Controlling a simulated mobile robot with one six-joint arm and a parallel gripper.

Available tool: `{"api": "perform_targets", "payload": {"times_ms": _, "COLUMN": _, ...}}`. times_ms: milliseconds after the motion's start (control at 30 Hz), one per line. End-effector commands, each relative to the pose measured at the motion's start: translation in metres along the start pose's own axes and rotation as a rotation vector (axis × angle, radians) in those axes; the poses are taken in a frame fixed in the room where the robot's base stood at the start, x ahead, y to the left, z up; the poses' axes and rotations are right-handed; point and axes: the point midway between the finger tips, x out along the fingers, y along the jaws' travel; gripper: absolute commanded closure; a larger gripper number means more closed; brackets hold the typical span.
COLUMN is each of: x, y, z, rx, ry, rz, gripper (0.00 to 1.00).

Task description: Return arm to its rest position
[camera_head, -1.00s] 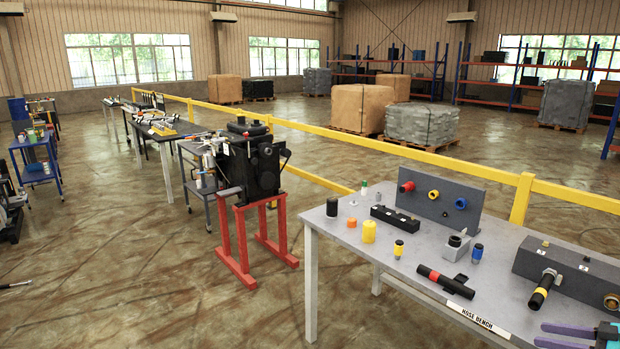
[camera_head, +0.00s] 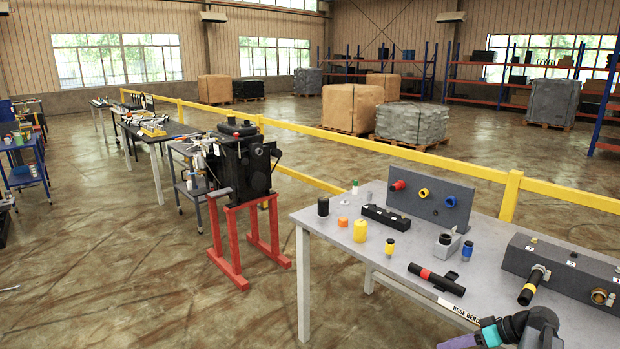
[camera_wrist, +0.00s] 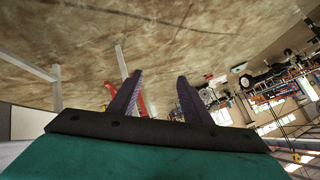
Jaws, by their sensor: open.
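My gripper (camera_wrist: 158,92) shows in the wrist view as two purple fingers held wide apart with nothing between them. In the head view, only part of a purple finger and the teal gripper body show at the bottom edge, with my dark wrist links beside them. The gripper is in front of the near edge of the hose bench (camera_head: 328,221). The wrist view looks tilted, with the floor (camera_wrist: 170,35) in its upper part and the bench legs and red stand in the background.
The grey hose bench carries a black hose with a red band (camera_head: 436,279), a yellow cap (camera_head: 360,231), an upright port panel (camera_head: 432,206) and a dark manifold box (camera_head: 560,272). A red stand (camera_head: 223,250) holds a black machine. A yellow rail (camera_head: 400,152) runs behind.

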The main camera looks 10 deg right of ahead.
Motion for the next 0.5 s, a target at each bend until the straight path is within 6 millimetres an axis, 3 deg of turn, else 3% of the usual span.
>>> {"api": "perform_targets", "payload": {"times_ms": 100, "x": 0.036, "y": -0.016, "z": 0.001, "rx": 0.048, "ry": -0.071, "rz": -0.001, "gripper": 0.56}}
{"api": "perform_targets", "payload": {"times_ms": 500, "x": 0.136, "y": -0.066, "z": 0.015, "rx": 0.189, "ry": -0.297, "rz": 0.061, "gripper": 0.56}}
